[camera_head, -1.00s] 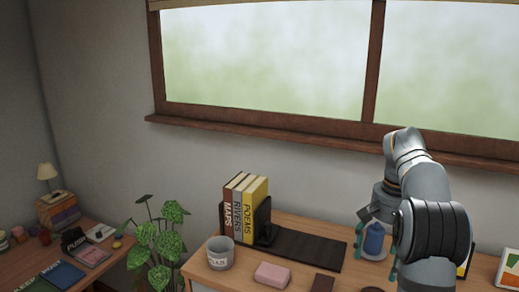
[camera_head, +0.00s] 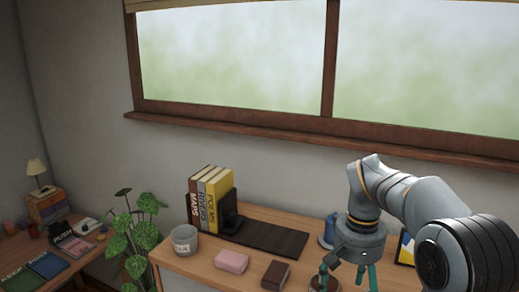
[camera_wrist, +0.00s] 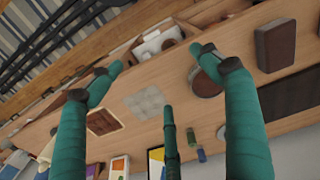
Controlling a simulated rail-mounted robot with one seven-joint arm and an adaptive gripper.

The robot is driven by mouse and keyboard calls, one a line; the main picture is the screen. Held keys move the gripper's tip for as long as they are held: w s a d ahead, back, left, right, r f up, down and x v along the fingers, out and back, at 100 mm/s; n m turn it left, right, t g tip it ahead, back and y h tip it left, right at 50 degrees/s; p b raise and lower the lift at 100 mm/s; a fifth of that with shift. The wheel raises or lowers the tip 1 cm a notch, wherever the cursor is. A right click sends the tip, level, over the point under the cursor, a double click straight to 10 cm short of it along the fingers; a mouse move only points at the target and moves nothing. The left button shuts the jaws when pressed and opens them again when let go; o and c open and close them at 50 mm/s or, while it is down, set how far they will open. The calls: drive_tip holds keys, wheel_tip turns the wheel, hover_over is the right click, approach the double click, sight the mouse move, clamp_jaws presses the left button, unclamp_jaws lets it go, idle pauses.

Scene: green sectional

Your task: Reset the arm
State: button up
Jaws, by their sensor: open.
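My gripper (camera_head: 350,277) hangs fingers-down over the right part of the wooden desk in the head view. Its teal fingers are spread and nothing shows between them. In the wrist view the spread fingers (camera_wrist: 160,75) point at the desk top from above. A blue bottle-like object (camera_head: 328,232) stands on the desk behind and left of the gripper, apart from it and partly hidden by the arm. A round brown object (camera_head: 324,284) is below the fingers, and a round brown lid-like thing shows beside one fingertip in the wrist view (camera_wrist: 207,83).
The wall and window are behind.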

drive_tip(key=s+a+f+n+b, duration=0.1)
drive_tip(key=s+a+f+b, duration=0.1)
drive_tip(key=s+f+b, duration=0.6)
wheel_tip(320, 180, down, 4)
drive_tip(key=shift+s+a+f+n+b, duration=0.15)
drive_tip(key=shift+s+a+n+b, duration=0.2)
drive_tip(key=shift+s, duration=0.2)
